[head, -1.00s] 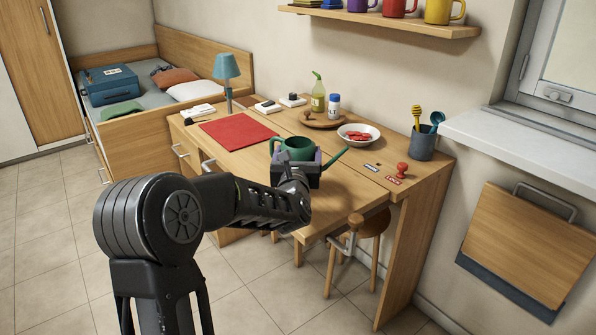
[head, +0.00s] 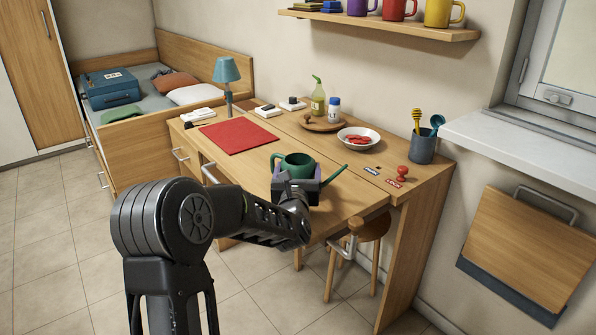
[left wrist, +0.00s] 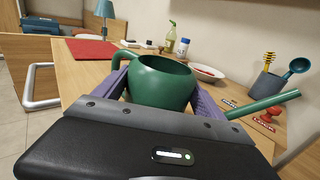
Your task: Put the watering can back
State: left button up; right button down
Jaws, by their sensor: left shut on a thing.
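The green watering can (head: 297,165) is upright above the front part of the desk, its spout pointing right and its handle to the left. My left gripper (head: 296,184) is shut on it, with one purple finger on each side of its body. In the left wrist view the can (left wrist: 160,84) fills the middle, between the fingers. Its underside is hidden by the gripper, so I cannot tell whether it touches the desk. My right gripper is not in view.
The desk (head: 345,195) holds a red mat (head: 238,136), a white bowl (head: 358,137), a round tray (head: 322,126) with bottles, a grey utensil cup (head: 422,147) and a red stamp (head: 403,173). A lamp (head: 227,72) stands at the back left. A stool (head: 372,228) is underneath.

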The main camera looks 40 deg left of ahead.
pick_arm(q)
jog(key=o, duration=1.9)
jog(key=shift+o, duration=0.2)
jog(key=shift+s+d, duration=0.15)
jog(key=v, duration=1.1)
jog(key=shift+s+d, duration=0.1)
jog(key=shift+s, duration=0.25)
